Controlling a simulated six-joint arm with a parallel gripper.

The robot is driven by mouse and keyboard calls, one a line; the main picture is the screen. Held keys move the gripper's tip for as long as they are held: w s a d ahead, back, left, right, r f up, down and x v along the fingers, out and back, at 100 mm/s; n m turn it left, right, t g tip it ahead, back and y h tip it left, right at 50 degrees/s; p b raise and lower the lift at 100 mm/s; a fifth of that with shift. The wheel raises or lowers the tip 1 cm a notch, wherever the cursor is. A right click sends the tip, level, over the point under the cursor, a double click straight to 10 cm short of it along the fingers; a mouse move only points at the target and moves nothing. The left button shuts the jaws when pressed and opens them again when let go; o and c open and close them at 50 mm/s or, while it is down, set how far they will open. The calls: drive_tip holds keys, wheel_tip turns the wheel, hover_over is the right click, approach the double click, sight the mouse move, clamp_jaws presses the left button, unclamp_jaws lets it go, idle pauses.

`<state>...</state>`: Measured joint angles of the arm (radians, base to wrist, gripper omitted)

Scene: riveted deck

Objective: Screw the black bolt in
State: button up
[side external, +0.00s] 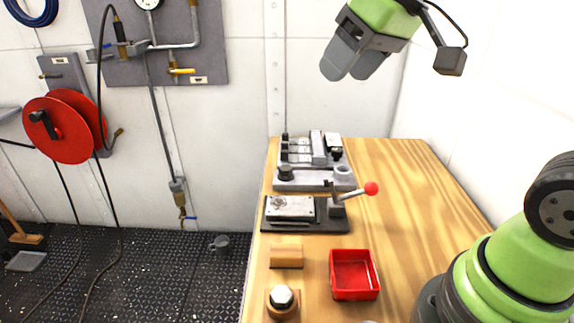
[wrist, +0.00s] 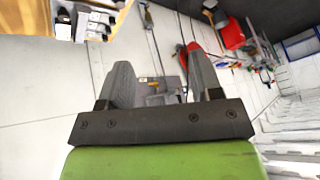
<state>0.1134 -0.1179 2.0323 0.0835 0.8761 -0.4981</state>
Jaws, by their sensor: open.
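My gripper (side external: 350,72) is high above the back of the wooden table, open and empty, well apart from everything on it. Its two grey fingers stand apart in the wrist view (wrist: 163,78). A grey fixture block (side external: 313,184) sits at the table's back and carries several small parts. A dark round knob-like piece (side external: 286,173) is at its front left, and a small dark upright piece (side external: 285,140) is at its back left. I cannot tell which dark piece is the black bolt. A silver hex-headed piece (side external: 282,296) stands on a wooden block at the front.
A black plate (side external: 325,226) holds a silver plate (side external: 290,207) and a red-knobbed lever clamp (side external: 371,188). A wooden block (side external: 286,257) and red tray (side external: 354,292) lie nearer. The table's right side (side external: 420,200) is clear. Walls stand behind and at right.

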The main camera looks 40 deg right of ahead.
drive_tip(key=w+d+f+n+g, duration=0.1)
drive_tip(key=w+d+f+n, duration=0.25)
drive_tip(key=w+f, duration=0.45)
drive_tip(key=n, duration=0.3)
approach(285, 168)
drive_tip(key=shift+g, duration=0.5)
drive_tip(key=x, duration=0.6)
drive_tip(key=w+x, duration=0.1)
drive_tip(key=x, duration=0.2)
drive_tip(key=shift+s+d+r, duration=0.1)
drive_tip(key=shift+r, duration=0.1)
drive_tip(key=c, duration=0.9)
drive_tip(key=shift+m+t+h, duration=0.3)
drive_tip(key=shift+m+h, duration=0.1)
drive_tip(key=shift+m, duration=1.35)
drive_tip(key=shift+c, duration=0.2)
drive_tip(key=o, duration=0.9)
